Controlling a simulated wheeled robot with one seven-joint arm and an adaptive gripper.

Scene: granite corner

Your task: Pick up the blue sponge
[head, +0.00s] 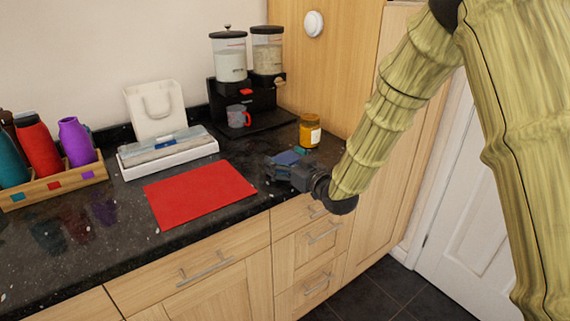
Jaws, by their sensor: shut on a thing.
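The blue sponge (286,157) shows as a small blue patch on or just above the dark counter, right of the red mat. My gripper (280,166) reaches in from the right and is shut on the sponge. The gripper's dark body hides part of the sponge. I cannot tell whether the sponge touches the counter.
A red mat (200,194) lies left of my gripper. A jar with an orange label (310,131) stands behind it. A dispenser (248,90), a mug (238,117), a white tray (168,157) and a bottle crate (52,187) stand farther back and left.

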